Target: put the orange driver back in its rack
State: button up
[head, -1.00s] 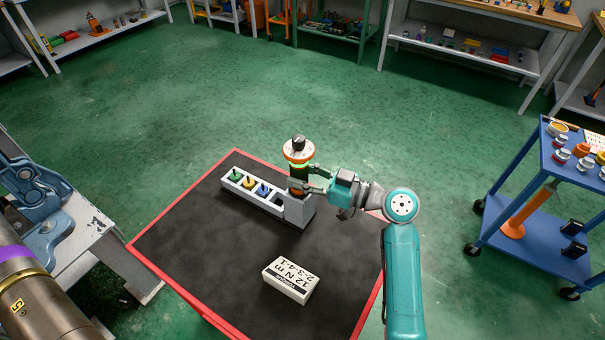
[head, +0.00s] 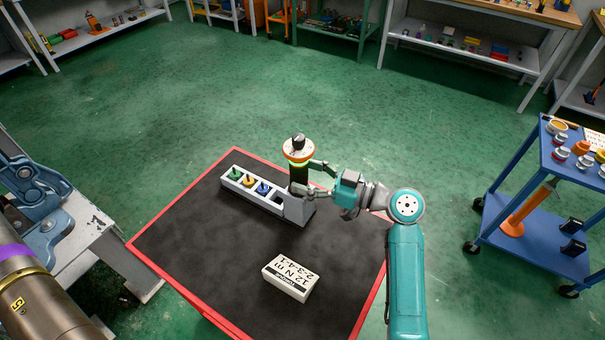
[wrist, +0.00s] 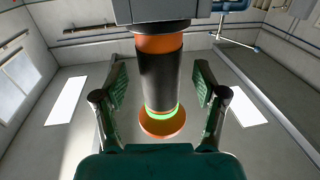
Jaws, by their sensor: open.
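The orange driver (head: 299,172) stands upright at the right end of the white-grey rack (head: 296,209), its lower end at the rack's tall end block. It has a black body, a glowing green ring, an orange band and a pale head with a black knob. My gripper (head: 316,178) is open. Its fingers stand on either side of the driver, with gaps visible in the wrist view. The driver's tip is hidden in the block.
Green, yellow and blue pieces (head: 248,181) sit in the rack's other slots. A vise bench stands at left, a blue cart (head: 540,240) at right.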

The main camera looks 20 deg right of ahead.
jog(key=v, duration=1)
jog(key=shift+s+d, duration=0.25)
jog(key=shift+s+d, duration=0.1)
